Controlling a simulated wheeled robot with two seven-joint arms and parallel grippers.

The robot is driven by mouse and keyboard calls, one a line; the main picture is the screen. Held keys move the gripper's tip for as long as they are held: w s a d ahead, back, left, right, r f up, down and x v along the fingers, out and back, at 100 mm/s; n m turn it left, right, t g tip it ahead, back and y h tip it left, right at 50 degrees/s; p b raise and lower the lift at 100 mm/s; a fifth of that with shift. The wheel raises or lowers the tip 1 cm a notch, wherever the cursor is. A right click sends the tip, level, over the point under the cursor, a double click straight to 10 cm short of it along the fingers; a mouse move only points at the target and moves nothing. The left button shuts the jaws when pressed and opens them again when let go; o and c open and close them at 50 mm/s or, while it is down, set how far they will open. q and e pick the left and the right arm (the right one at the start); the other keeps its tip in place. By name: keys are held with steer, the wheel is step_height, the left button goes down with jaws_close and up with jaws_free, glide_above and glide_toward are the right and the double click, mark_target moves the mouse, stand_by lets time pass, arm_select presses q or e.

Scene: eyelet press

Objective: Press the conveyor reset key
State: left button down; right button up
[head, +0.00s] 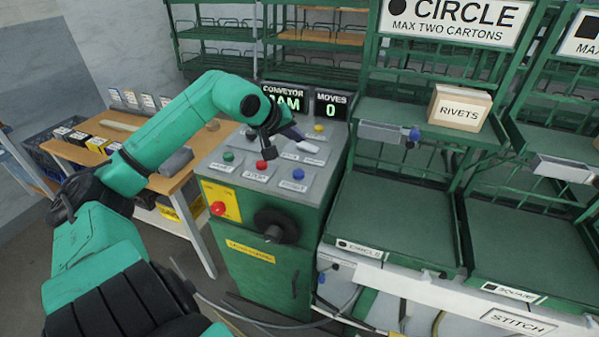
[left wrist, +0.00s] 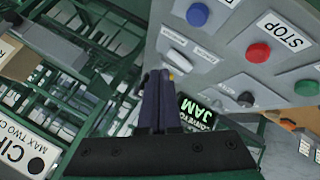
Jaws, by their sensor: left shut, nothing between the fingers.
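The grey sloped console (head: 215,170) carries several round keys. A green key (head: 228,156), a red STOP key (head: 262,165) and a blue key (head: 298,174) line its front row; a yellow key (head: 318,128) is at the back right. The small labels are too blurred to tell which key is reset. My left gripper (head: 302,139) is shut and empty above the console's back right part. In the left wrist view its fingers (left wrist: 158,76) partly cover the yellow key (left wrist: 171,76); contact cannot be told. A black key (left wrist: 246,99) is to their right. My right gripper is not in view.
The conveyor display (head: 285,99) reads JAM and the moves display (head: 331,105) reads 0. A red knob (head: 218,208) is on the console's front. Green racks (head: 395,215) stand right, with a RIVETS box (head: 459,108). A wooden bench (head: 165,184) is left.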

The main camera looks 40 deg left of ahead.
mark_target(296, 175)
arm_select(q)
step_height(296, 175, down, 2)
steer(key=shift+s+f+b, duration=0.1)
steer(key=shift+f+b, duration=0.1)
steer(key=shift+b, duration=0.3)
step_height(296, 175, down, 5)
steer(key=b, duration=0.3)
steer(key=shift+f+b, duration=0.1)
steer(key=shift+b, duration=0.2)
steer(key=shift+f+b, duration=0.35)
steer(key=shift+b, duration=0.05)
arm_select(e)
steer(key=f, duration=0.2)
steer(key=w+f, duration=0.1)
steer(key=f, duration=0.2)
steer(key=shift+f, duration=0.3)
arm_select(q)
steer(key=shift+r, duration=0.1)
steer(key=shift+f+b, duration=0.4)
steer(key=shift+b, duration=0.35)
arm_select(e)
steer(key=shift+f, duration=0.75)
